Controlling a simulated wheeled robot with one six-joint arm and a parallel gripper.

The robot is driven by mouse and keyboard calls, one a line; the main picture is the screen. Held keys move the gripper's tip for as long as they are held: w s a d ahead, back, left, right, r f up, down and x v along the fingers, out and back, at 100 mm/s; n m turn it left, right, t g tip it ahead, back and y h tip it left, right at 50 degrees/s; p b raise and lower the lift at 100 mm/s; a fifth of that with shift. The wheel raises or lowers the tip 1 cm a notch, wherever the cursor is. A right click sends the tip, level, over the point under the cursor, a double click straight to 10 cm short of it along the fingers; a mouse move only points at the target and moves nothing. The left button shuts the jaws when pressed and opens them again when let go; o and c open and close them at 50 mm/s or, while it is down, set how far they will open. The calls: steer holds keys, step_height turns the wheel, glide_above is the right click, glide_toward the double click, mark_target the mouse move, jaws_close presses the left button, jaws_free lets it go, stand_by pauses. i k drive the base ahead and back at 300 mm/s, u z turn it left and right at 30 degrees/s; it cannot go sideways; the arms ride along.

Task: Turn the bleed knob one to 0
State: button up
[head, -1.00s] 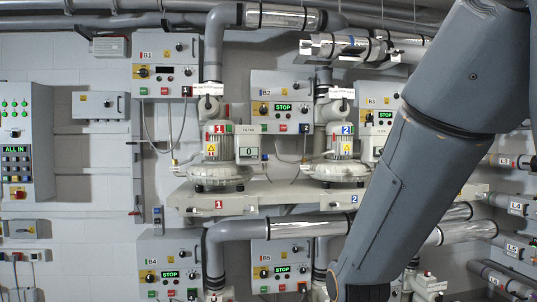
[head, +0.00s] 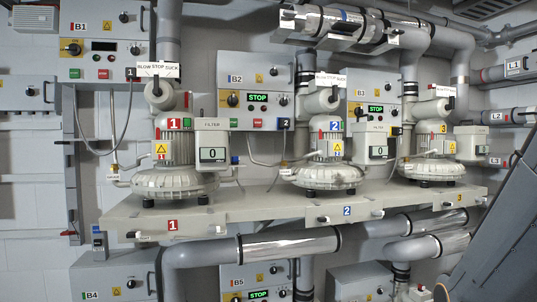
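Blower 1 (head: 168,150) is a pale unit with a red "1" on its motor, on the left of the shelf. A small black knob with a white label (head: 140,237) sits on the shelf front below it, and another small black fitting is farther right on that front. A small valve-like fitting (head: 113,170) is left of the blower. The labels are too small to read, so I cannot tell which part is bleed knob one or its setting. The filter box (head: 212,153) beside the blower shows 0. My gripper is out of view; only my arm shows at right.
The shelf (head: 260,206) also carries blower 2 (head: 325,155) and blower 3 (head: 432,150). Panel B1 (head: 103,50) is at upper left, panel B2 (head: 257,75) above the shelf. Pipes run below the shelf (head: 270,246). Open space lies before the shelf's left part.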

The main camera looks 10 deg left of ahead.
mark_target(236, 160)
steer(key=z, duration=0.05)
steer(key=i, duration=0.7)
steer(key=u, duration=0.75)
steer(key=i, duration=0.65)
steer(key=u, duration=0.55)
